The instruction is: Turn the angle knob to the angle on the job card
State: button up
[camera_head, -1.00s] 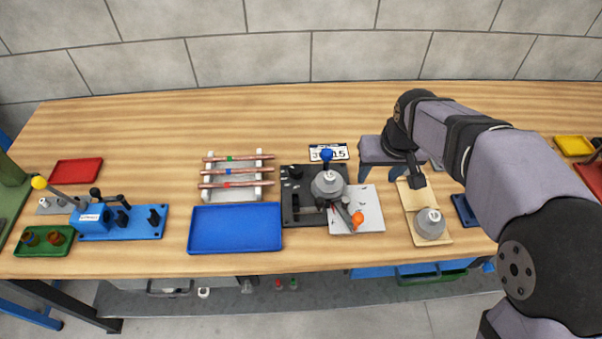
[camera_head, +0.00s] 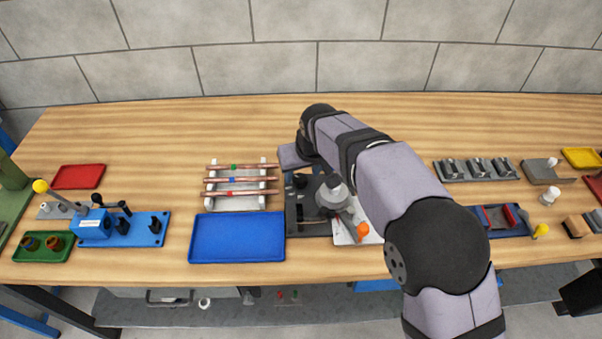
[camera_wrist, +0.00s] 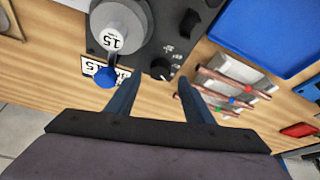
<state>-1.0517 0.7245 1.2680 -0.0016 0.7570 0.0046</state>
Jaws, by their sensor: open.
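The black angle knob (camera_wrist: 161,68) sits on the corner of the dark bender plate (camera_head: 293,222), with small white markings beside it. In the head view the knob (camera_head: 300,181) shows just below my gripper. My gripper (camera_wrist: 158,82) is open and empty. In the wrist view its two dark blue fingers lie either side of the knob's line, apart from it as far as I can tell. In the head view my arm hides the card.
A rack (camera_head: 240,203) of copper tubes and a blue tray (camera_head: 237,238) lie to the left. Bare wood lies behind the rack.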

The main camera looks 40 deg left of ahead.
aim_at(300, 178)
jog(key=shift+p+x, duration=0.45)
jog(key=shift+x, duration=1.4)
jog(key=c, duration=1)
